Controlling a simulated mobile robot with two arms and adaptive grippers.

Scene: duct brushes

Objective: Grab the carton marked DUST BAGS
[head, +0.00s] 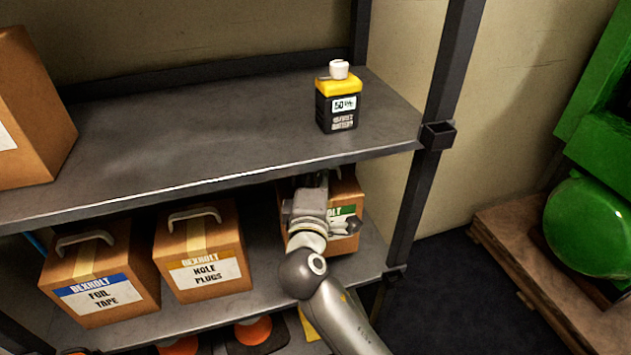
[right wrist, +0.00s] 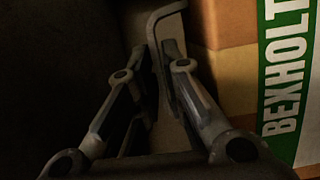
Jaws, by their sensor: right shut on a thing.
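A brown carton with a green-banded label (head: 350,191) stands on the lower shelf at the right. Its lower label text is hidden behind my arm, so I cannot read whether it says DUST BAGS; the right wrist view shows the carton (right wrist: 232,80) with BEXHOLT on the green band. My right gripper (head: 313,190) is at the top of this carton, under the upper shelf. In the right wrist view its fingers (right wrist: 172,58) are shut on the carton's grey handle (right wrist: 163,22). My left gripper is not in view.
Cartons marked FOIL TAPE (head: 140,262) and HOLE PLUGS (head: 236,235) stand to the left on the lower shelf. The upper shelf (head: 215,125) is close above my right gripper and holds a black-and-yellow bottle (head: 338,100) and another carton (head: 35,110). A rack post (head: 425,170) stands at right.

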